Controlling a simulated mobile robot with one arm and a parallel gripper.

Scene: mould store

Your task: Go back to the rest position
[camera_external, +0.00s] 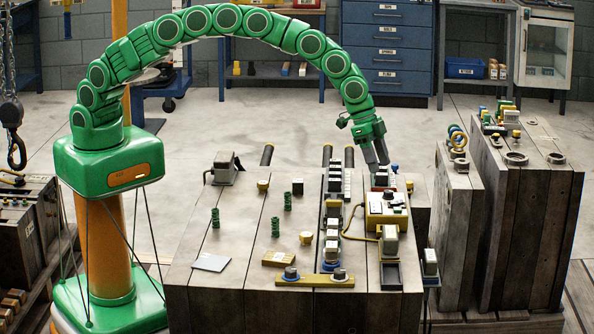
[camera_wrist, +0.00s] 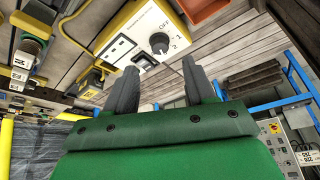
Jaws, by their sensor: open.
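My green arm arches over from its column on the left to the right side of the wooden bench. My gripper (camera_external: 377,160) points down above the far right part of the bench, near a yellow-and-white control box (camera_external: 387,209). In the wrist view my gripper (camera_wrist: 160,76) has its two grey fingers apart, with nothing held between them. The control box (camera_wrist: 140,28) fills the upper middle of that view, with a round dial marked OFF, 1 and 2 and a rocker switch. The fingers look close to the box; I cannot tell whether they touch anything.
The wooden bench top (camera_external: 235,265) carries green springs (camera_external: 215,217), a grey plate (camera_external: 211,262) and a yellow bar (camera_external: 315,281). Taller wooden blocks (camera_external: 530,200) stand to the right. A hook (camera_external: 16,150) hangs at left. Open floor lies behind the bench.

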